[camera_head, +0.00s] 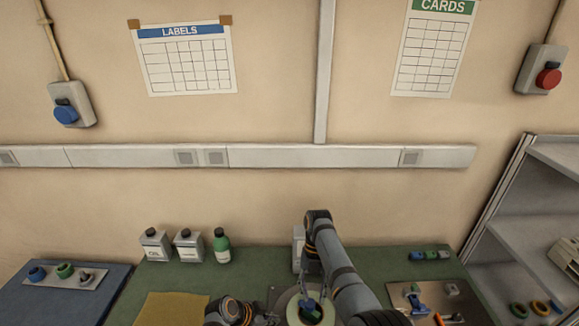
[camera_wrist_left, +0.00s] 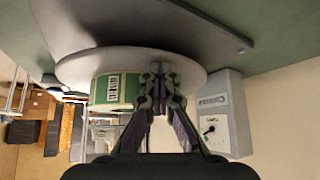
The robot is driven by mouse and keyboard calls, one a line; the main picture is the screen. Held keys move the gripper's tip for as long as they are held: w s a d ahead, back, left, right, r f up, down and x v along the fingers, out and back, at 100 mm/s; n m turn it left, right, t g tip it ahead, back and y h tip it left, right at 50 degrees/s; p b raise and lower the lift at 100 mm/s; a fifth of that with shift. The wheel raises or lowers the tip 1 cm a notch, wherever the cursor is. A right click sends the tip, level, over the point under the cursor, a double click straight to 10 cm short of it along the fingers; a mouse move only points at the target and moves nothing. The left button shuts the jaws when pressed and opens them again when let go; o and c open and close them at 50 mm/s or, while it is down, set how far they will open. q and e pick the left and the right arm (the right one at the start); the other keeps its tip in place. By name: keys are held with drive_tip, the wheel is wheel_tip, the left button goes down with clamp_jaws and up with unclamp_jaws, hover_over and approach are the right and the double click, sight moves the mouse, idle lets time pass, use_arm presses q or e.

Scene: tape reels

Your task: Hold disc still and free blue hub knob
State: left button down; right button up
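A pale round disc (camera_head: 293,315) lies at the bottom edge of the head view, with a green ring and a small blue part, likely the hub knob (camera_head: 308,303), at its centre. In the left wrist view the grey disc (camera_wrist_left: 85,66) carries a green roll with a white label (camera_wrist_left: 115,91). My left gripper (camera_wrist_left: 159,76) has its fingertips close together at the disc; whether they clamp anything is unclear. In the head view my left arm ends beside the disc. My right arm arches over the disc, and its fingertips are too small and covered to read.
Bottles (camera_head: 221,245) stand behind a yellow cloth (camera_head: 172,309) on the green bench. A metal tray (camera_head: 405,296) with tools and small parts lies right. A blue side table (camera_head: 50,306) is left, shelves (camera_head: 540,205) right. A grey box with a dial (camera_wrist_left: 222,118) shows beside the disc.

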use_arm(q)
drive_tip(key=shift+s+f, duration=0.25)
use_arm(e)
drive_tip(key=shift+r, duration=0.3)
use_arm(q)
drive_tip(key=r, duration=0.5)
drive_tip(key=shift+w+d+r, duration=0.15)
drive_tip(key=shift+w+r, duration=0.1)
drive_tip(key=shift+w, duration=0.1)
use_arm(e)
drive_tip(key=shift+w+d+f, duration=0.1)
drive_tip(key=shift+w, duration=0.05)
use_arm(q)
drive_tip(key=shift+r, duration=0.4)
